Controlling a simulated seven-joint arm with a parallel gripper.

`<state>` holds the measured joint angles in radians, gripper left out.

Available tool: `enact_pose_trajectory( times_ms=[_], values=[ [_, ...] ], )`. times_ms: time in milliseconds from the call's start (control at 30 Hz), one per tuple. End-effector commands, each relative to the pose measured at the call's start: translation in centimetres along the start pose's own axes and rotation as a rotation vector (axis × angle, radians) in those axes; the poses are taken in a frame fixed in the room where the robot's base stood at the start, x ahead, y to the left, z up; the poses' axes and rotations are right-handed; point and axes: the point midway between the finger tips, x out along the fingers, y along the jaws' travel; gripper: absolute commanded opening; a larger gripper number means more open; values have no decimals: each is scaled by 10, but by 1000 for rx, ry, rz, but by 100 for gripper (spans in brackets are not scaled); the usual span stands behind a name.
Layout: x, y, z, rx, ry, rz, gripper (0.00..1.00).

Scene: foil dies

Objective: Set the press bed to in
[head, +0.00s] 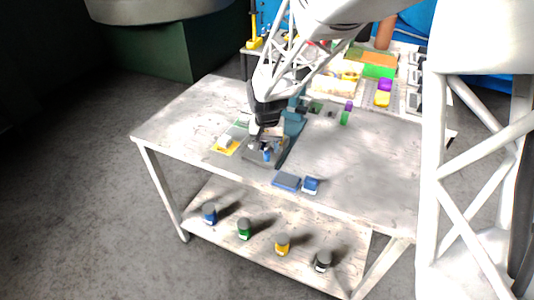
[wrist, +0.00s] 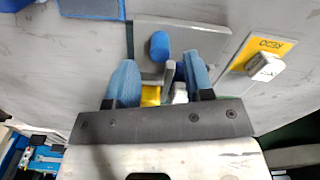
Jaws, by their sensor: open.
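The press (head: 293,126) is a dark blue-grey machine near the middle of the table. Its bed looks like the flat dark grey plate (head: 256,160) in front, which also shows in the wrist view (wrist: 205,42). A rounded blue knob (head: 267,156) stands on the plate and shows just beyond the fingertips in the wrist view (wrist: 159,46). My gripper (head: 266,139) is over the plate. In the wrist view its two blue fingers (wrist: 160,66) are apart. A grey post, a yellow piece and a white piece show between them, with no clear contact. The arm hides part of the press.
A yellow card with a pale block (head: 226,146) lies left of the plate. A blue flat block (head: 286,182) and a small blue-and-white piece (head: 311,186) are near the front edge. Coloured blocks and trays crowd the back right. The table's right front is clear.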

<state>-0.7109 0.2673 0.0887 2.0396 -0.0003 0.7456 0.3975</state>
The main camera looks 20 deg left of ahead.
Motion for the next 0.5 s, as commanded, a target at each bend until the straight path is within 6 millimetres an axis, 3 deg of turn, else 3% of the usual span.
enact_pose_trajectory(
  times_ms=[200, 500],
  values=[
    [24, 0, 0, 0, -1, 1, 48],
    [38, 0, 0, 0, 0, 0, 48]
  ],
)
